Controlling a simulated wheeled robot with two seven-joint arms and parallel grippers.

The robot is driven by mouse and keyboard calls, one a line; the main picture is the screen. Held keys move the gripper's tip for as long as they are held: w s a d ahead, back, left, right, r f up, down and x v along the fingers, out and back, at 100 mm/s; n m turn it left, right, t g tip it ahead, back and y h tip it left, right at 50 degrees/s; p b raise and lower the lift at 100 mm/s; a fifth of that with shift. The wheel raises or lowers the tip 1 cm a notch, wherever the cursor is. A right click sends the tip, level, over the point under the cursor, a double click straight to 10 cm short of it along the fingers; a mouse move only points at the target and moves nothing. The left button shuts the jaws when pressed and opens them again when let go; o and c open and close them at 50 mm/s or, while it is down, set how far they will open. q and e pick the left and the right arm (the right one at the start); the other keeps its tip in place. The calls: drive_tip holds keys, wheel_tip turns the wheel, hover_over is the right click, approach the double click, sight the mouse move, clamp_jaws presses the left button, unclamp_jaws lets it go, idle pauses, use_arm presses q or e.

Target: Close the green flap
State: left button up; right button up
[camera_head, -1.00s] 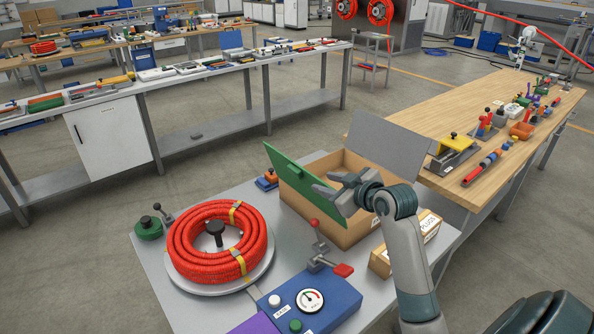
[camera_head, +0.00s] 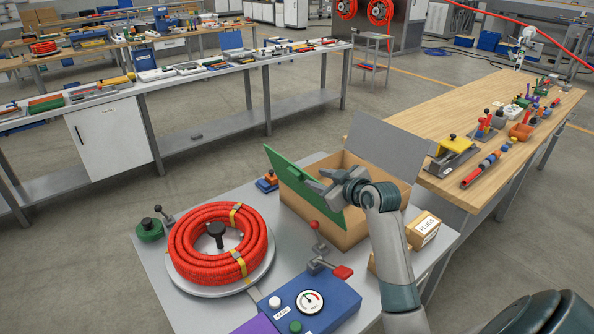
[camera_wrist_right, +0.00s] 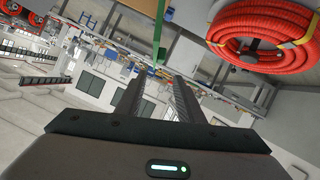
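The green flap (camera_head: 290,175) stands raised and tilted outward along the left side of the open cardboard box (camera_head: 355,228). My right gripper (camera_head: 314,190) reaches over the box from the right, with its fingers at the flap's inner side; I cannot tell whether they touch it. In the right wrist view the two fingers (camera_wrist_right: 158,82) are spread with nothing between them. The flap's narrow green edge (camera_wrist_right: 159,30) shows beyond the fingertips there. My left gripper is not in view.
A grey flap (camera_head: 385,148) stands up at the box's back right. A red conduit coil (camera_head: 190,252) lies on a round plate to the left. A red-handled clamp (camera_head: 320,262) and blue gauge box (camera_head: 325,305) stand in front. A small PLUGS carton (camera_head: 424,232) is at right.

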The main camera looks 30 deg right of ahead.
sight(296, 172)
drive_tip(key=p+x, duration=0.3)
drive_tip(key=x, duration=1)
drive_tip(key=shift+a+p, duration=0.15)
drive_tip(key=shift+p, duration=0.2)
drive_tip(key=shift+f, duration=0.15)
clamp_jaws()
